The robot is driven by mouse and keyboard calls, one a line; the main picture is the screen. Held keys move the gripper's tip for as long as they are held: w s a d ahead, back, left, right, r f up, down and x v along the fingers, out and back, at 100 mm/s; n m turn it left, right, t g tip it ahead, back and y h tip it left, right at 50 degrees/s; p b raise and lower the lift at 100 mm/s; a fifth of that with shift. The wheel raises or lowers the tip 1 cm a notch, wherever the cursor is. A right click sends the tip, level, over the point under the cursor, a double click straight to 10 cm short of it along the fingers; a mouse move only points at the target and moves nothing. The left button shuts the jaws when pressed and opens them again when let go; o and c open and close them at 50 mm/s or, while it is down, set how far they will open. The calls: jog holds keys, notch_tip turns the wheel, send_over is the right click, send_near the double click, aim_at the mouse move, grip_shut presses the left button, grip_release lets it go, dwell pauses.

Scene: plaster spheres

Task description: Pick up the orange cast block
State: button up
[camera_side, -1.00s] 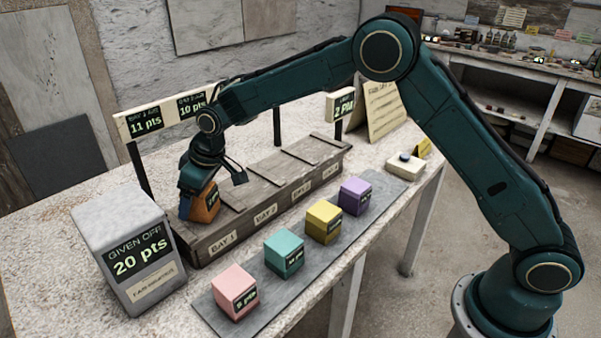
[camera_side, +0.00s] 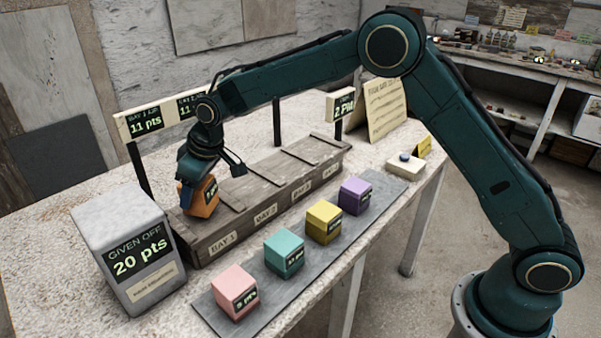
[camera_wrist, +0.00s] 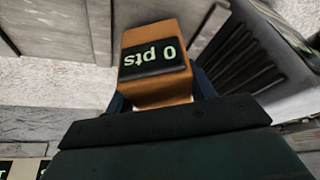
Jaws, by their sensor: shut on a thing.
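The orange cast block (camera_side: 203,199) is between the fingers of my gripper (camera_side: 198,187) in the side view, at the bay 1 end of the wooden rack. My gripper is shut on it. In the wrist view the orange block (camera_wrist: 155,40) shows a dark display reading "0 pts", upside down. The gripper's blue fingers (camera_wrist: 160,95) lie on both sides of it. The block's underside is hidden, so I cannot tell whether it touches the rack.
The wooden rack (camera_side: 225,243) has several bays. A grey "Given off 20 pts" box (camera_side: 125,240) stands at left. Pink (camera_side: 235,285), teal (camera_side: 283,250), yellow (camera_side: 323,220) and purple (camera_side: 354,194) blocks sit on a grey strip (camera_side: 265,318) in front. Score signs (camera_side: 145,122) stand behind.

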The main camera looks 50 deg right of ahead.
notch_tip(320, 180, up, 18)
jog(key=shift+r, duration=0.15)
dwell(0.3)
jog(key=shift+d, duration=0.1)
dwell(0.5)
jog(key=s+d+f+m, duration=0.1)
jog(key=d+f, duration=0.3)
jog(key=d, duration=0.5)
jog(key=d+f+m+h, duration=0.1)
jog(key=d+f, duration=0.2)
jog(key=d, duration=0.6)
jog(key=s+d+f+m, duration=0.1)
jog(key=d+f, duration=0.3)
jog(key=d, duration=0.5)
jog(key=s+d+f+m, duration=0.1)
jog(key=s+d+f, duration=0.2)
jog(key=s+d, duration=0.2)
jog(key=s+d+f+m, duration=0.1)
jog(key=s+d+f, duration=0.2)
jog(key=s+d, duration=0.3)
jog(key=s+d+f+m+h, duration=0.1)
jog(key=s+d+f, duration=0.2)
jog(key=s+d, duration=0.3)
jog(key=shift+d+f+t, duration=0.3)
jog(key=shift+d+f, duration=0.05)
jog(key=shift+d, duration=0.5)
